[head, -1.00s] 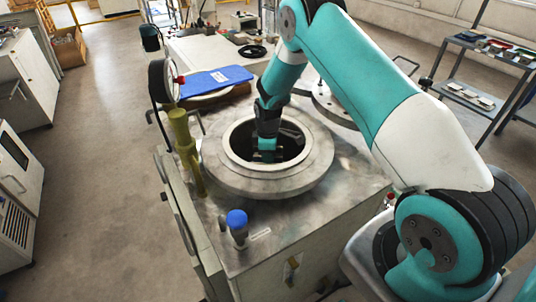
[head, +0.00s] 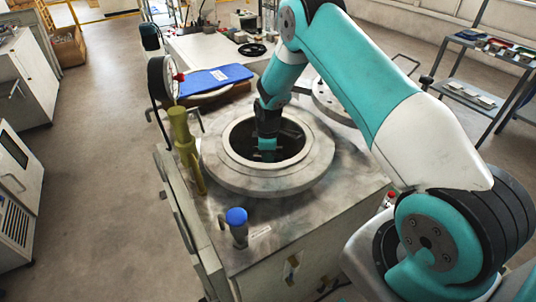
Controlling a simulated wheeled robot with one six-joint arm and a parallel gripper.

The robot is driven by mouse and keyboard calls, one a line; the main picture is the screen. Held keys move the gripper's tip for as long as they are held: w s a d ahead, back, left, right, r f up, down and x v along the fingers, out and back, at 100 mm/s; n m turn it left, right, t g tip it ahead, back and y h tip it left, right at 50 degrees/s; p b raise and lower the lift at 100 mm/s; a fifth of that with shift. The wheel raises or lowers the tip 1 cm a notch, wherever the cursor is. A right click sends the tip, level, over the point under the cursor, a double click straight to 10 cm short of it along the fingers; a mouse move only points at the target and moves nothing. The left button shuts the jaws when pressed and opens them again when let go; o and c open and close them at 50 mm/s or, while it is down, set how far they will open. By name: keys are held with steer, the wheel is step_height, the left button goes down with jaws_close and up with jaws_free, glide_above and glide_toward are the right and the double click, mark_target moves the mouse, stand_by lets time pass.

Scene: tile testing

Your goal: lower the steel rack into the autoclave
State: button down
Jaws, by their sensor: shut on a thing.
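The autoclave (head: 215,165) is a metal cabinet with a round flanged opening in its top. The opening is dark inside. My arm reaches down over it, and my gripper (head: 267,156) is inside the mouth, near its middle. The fingertips are hard to make out in the shadow. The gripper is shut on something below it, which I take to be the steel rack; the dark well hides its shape. I cannot tell how deep it sits or whether it touches the wall or the floor.
A blue-capped valve (head: 237,222) stands in front. A blue board (head: 215,78) lies behind. The autoclave's lid (head: 330,97) is at the back right, close to my arm.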

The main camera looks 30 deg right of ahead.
steer(key=c, duration=1.1)
jaws_free()
steer(key=shift+r, duration=0.1)
steer(key=shift+o, duration=0.6)
step_height(320, 180, up, 20)
steer(key=p, duration=1.3)
steer(key=shift+f+p, duration=0.2)
steer(key=shift+p, duration=0.1)
steer(key=s+a+r+m+y, duration=0.1)
steer(key=s+a+r, duration=0.55)
steer(key=r, duration=0.35)
steer(key=s+a+r+m+y, duration=0.1)
steer(key=s+a+r, duration=0.5)
steer(key=r, duration=0.4)
steer(key=s+a+r, duration=0.2)
steer(key=s, duration=0.4)
steer(key=s+a+r+m+y, duration=0.1)
steer(key=s+a+r, duration=0.1)
steer(key=s, duration=0.5)
steer(key=s+a+r+m+y, duration=0.1)
steer(key=s+a+r, duration=0.2)
steer(key=s, duration=0.4)
steer(key=shift+r, duration=0.3)
